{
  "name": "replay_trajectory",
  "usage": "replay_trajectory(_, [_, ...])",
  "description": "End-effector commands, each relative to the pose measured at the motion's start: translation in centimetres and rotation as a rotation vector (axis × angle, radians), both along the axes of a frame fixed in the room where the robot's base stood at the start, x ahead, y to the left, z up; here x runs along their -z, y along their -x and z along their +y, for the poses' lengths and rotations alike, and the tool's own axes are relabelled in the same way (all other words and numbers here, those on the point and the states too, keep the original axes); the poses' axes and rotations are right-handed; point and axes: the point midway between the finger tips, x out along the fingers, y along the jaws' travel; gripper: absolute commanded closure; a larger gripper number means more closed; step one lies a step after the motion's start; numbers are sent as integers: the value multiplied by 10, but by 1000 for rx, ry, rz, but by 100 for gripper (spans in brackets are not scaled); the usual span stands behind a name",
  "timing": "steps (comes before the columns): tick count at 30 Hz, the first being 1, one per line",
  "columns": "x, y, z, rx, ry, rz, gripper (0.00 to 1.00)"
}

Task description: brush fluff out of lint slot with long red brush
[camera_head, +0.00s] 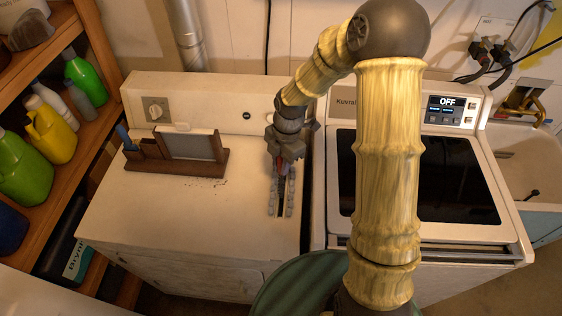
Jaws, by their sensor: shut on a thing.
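My gripper (283,166) points down over the right part of the white dryer top. It is shut on a red thing, which I take to be the long red brush (281,168); only a small red part shows between the fingers. Just below it is the dark, narrow lint slot (281,204), running front to back. Grey fluff (272,202) lies in clumps along both sides of the slot. The brush's lower end is too small and dark to tell whether it is inside the slot or touching the fluff.
A brown wooden holder (190,168) with a grey panel and a blue-handled thing (125,136) stands left on the dryer top (130,205). Dark crumbs lie before it. A dark-lidded washer (455,180) stands right, partly behind my arm. Shelves with bottles (50,130) are left.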

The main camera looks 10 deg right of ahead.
Motion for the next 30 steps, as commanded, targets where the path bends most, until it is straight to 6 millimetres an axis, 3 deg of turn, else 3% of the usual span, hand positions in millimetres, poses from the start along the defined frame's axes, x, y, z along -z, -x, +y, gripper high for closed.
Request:
replay_trajectory(8, [0, 0, 0, 0, 0, 0, 100])
replay_trajectory(30, [35, 0, 0, 0, 0, 1, 100])
